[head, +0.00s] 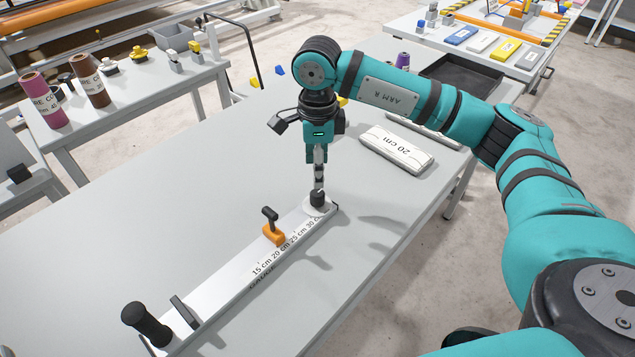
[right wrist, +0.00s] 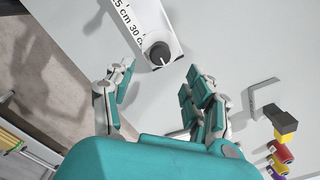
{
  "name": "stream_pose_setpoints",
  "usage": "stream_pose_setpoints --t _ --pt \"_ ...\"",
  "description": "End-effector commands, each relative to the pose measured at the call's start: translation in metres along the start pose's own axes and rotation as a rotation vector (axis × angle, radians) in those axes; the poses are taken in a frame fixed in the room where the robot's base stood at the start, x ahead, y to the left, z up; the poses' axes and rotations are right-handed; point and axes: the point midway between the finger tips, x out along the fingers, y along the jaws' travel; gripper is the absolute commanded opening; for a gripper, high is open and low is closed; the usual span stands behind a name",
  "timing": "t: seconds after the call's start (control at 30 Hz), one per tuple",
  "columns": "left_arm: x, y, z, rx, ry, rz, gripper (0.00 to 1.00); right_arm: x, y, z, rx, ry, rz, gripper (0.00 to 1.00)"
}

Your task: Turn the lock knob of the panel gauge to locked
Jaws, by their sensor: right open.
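The panel gauge (head: 228,284) is a long white ruler lying on the grey table, with cm marks. It has an orange slider (head: 273,235) with a black handle near its middle and a black grip (head: 146,324) at its near left end. The black lock knob (head: 317,198) sits on a round white plate at the far end. In the right wrist view the knob (right wrist: 160,53) shows a white pointer line. My right gripper (head: 319,180) points down just above the knob. Its open fingers (right wrist: 161,66) stand either side of it, apparently not touching. My left gripper is not in view.
A white block marked 20 cm (head: 397,148) lies right of my right gripper, with a dark tray (head: 460,75) beyond. The table left of the gauge is clear. A side table (head: 140,87) with spools stands at left.

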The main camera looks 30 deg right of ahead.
Motion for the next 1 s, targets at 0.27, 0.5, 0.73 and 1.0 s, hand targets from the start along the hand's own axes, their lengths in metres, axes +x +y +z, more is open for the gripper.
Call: stream_pose_setpoints --t 0.27,0.5,0.73,1.0 --pt "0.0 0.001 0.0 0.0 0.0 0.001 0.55 -0.032 0.0 0.0 -0.001 0.0 -0.001 0.55" --pt "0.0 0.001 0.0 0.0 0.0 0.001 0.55 -0.034 0.0 0.0 0.0 0.0 0.0 0.55" --pt "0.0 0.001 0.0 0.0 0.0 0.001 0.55 -0.034 0.0 0.0 0.0 0.0 0.0 0.55" --pt "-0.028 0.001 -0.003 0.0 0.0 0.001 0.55 -0.062 0.0 0.0 0.0 0.0 0.0 0.55"
